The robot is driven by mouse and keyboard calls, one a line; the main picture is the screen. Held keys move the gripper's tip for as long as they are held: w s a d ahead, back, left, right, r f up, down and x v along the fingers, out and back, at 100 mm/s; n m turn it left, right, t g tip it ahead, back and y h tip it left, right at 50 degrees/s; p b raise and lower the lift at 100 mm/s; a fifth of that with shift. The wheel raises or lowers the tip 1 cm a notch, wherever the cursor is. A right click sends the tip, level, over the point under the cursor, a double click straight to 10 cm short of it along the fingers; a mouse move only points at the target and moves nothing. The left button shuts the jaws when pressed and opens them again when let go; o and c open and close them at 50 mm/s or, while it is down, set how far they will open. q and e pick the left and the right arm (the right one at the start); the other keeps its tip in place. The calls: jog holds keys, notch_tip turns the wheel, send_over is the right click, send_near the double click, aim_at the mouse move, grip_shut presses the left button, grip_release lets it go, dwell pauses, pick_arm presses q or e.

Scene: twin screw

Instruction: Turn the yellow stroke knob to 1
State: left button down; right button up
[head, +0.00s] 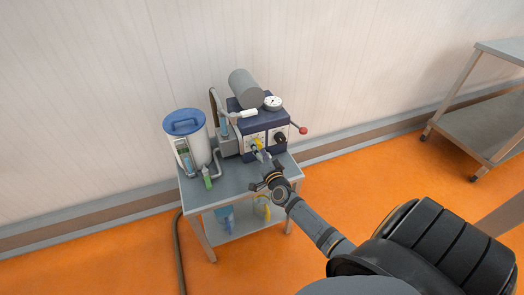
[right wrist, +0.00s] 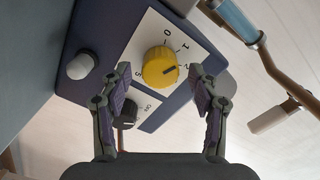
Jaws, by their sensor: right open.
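The yellow stroke knob (right wrist: 160,67) sits on a white dial plate (right wrist: 148,32) with printed numbers, 0, 1 and 2 among them. The dark line on the knob points right in the right wrist view, roughly toward the 2. In the head view the knob (head: 258,143) is a small yellow spot on the machine's front. My right gripper (right wrist: 155,88) is open, with one finger on each side of the knob; I cannot tell whether either finger touches it. It also shows in the head view (head: 263,164), in front of the panel. My left gripper is not in view.
A black switch knob (right wrist: 126,114) lies beside the dial, close to one finger. A grey knob (right wrist: 80,66) is farther left. The machine (head: 243,103) stands on a metal table (head: 238,187) with a blue-lidded container (head: 185,123) and a green bottle (head: 207,178). A red-tipped lever (head: 303,130) sticks out right.

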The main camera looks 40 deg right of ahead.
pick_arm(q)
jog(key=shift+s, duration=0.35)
pick_arm(e)
jog(key=v, duration=1.1)
jog(key=shift+s, duration=0.3)
